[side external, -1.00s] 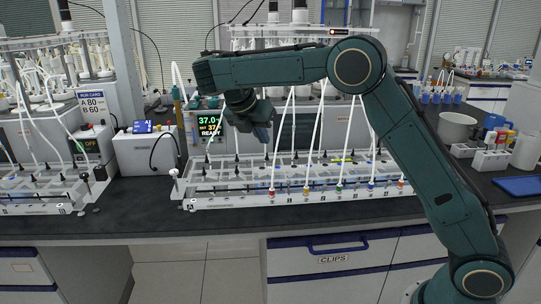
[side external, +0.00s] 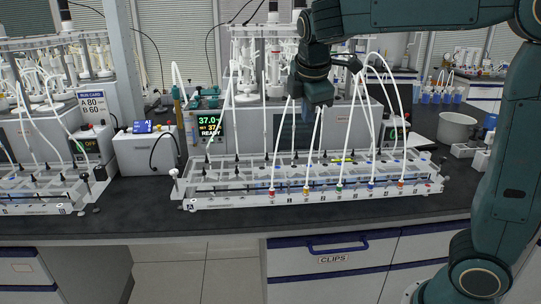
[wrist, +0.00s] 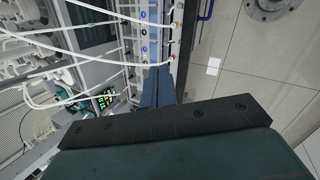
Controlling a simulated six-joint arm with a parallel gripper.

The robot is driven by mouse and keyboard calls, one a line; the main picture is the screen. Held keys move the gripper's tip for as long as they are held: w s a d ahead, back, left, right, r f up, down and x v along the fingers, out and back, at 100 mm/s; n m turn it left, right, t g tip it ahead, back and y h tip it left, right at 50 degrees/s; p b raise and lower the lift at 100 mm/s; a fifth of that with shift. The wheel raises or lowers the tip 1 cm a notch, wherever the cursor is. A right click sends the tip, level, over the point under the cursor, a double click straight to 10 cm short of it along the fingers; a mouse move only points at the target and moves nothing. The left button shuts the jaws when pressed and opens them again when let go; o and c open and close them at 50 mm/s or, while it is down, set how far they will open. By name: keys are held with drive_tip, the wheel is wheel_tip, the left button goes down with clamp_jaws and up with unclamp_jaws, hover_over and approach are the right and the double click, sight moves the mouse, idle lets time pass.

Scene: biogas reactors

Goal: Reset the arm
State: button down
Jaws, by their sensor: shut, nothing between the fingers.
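My gripper (side external: 314,94) is raised above the clear rack on the bench, in front of the reactor unit. In the wrist view my gripper (wrist: 158,80) shows its blue fingers together with nothing between them. In the side view the fingers are small and partly lost against the unit behind. The clear rack (side external: 235,200) below holds several white tubes with coloured tips along its front edge. The rack also shows in the wrist view (wrist: 165,30), beyond the fingers.
A display (side external: 209,124) reads 37.0 and READY at the left of the unit. White tubes (side external: 370,110) arch close around my gripper. A grey pot (side external: 457,127) stands at the right. A drawer marked CLIPS (side external: 334,259) is below the bench. The bench front strip is clear.

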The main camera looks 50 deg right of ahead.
drive_tip(key=s+a+f+m+y, duration=0.1)
drive_tip(key=s+a+f+m, duration=0.1)
drive_tip(key=s+m, duration=0.2)
drive_tip(key=s+a+f+m+t+y, duration=0.1)
drive_tip(key=s+a+f+m+y, duration=0.1)
drive_tip(key=s, duration=0.7)
drive_tip(key=s+a+f+m+t+y, duration=0.1)
drive_tip(key=s+a+f+m, duration=0.1)
drive_tip(key=s+m, duration=0.3)
drive_tip(key=s+a, duration=0.1)
drive_tip(key=s, duration=0.1)
drive_tip(key=shift+s+a+f+m, duration=0.15)
drive_tip(key=shift+s+f+m, duration=0.1)
drive_tip(key=shift+s+m, duration=0.1)
drive_tip(key=shift+w, duration=0.1)
